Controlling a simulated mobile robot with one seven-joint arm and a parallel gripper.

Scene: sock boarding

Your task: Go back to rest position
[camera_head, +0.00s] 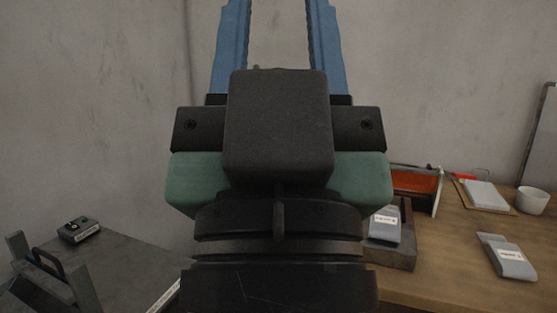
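My gripper (278,22) fills the middle of the view, pointing up, with a dark wrist body and blue fingers. The fingers are parallel with a wide gap between them, and the wall shows through the gap. The fingertips run out of the top of the frame. I see nothing held between the visible parts of the fingers. My wrist hides the middle of the scene behind it.
A wooden table (462,233) stands at the right. It carries a grey labelled packet (508,258), a white cup (532,200), an orange-fronted box (415,184) and another labelled packet (385,226) in a dark holder. A grey surface (128,268) at lower left bears a small dark box (78,229).

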